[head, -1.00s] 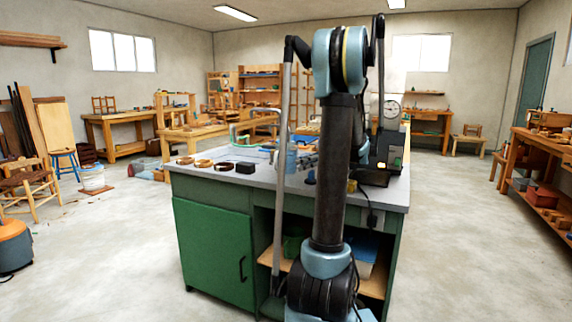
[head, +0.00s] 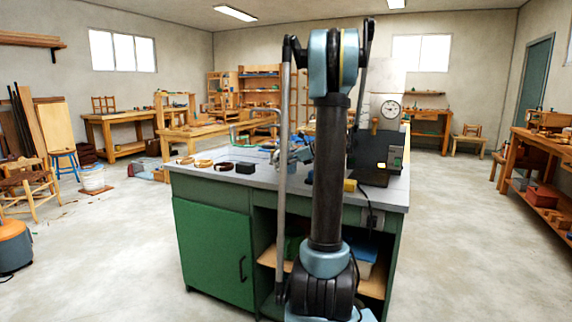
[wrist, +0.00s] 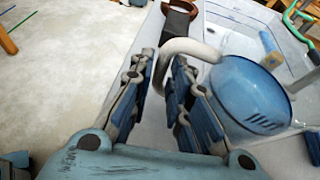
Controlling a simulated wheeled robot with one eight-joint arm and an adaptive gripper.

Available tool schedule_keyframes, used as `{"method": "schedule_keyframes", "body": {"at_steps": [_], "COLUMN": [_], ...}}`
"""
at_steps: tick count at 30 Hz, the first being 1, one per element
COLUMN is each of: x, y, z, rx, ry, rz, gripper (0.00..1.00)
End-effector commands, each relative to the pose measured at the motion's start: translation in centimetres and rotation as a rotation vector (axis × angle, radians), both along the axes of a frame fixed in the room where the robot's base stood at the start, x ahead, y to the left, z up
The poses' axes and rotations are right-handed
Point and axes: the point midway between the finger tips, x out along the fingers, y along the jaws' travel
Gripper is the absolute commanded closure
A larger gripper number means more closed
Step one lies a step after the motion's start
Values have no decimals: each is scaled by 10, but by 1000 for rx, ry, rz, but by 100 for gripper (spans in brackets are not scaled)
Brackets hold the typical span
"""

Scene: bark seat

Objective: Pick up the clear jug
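The clear jug (wrist: 250,95) is a bluish see-through vessel in the wrist view, right of my gripper (wrist: 168,65). Its pale curved handle (wrist: 190,48) arches to the left and comes down between my two fingers. The fingers are apart, one on each side of the handle, with small gaps showing. I cannot tell whether either finger touches it. In the head view the jug is a small bluish shape (head: 284,162) on the grey bench top (head: 215,174), partly hidden by my gripper and arm.
A clear tray (wrist: 238,18) lies close beyond the jug, with a green hose (wrist: 294,18) at its far side. A brown ring (wrist: 181,16) lies ahead of my fingers. In the head view a dark block (head: 245,167) and a dark machine (head: 375,158) stand on the bench.

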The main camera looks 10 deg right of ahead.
Motion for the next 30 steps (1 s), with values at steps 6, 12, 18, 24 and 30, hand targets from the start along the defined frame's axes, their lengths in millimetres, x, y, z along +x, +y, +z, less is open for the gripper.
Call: {"method": "schedule_keyframes", "body": {"at_steps": [6,12,18,24,30], "x": [12,13,13,13,13], "y": [20,23,23,23,23], "z": [-3,-5,-5,-4,-3], "rx": [0,0,0,1,1], "ry": [-1,0,0,-1,-1], "rz": [0,-1,-1,-1,-1], "gripper": [83,83,100,100,100]}}
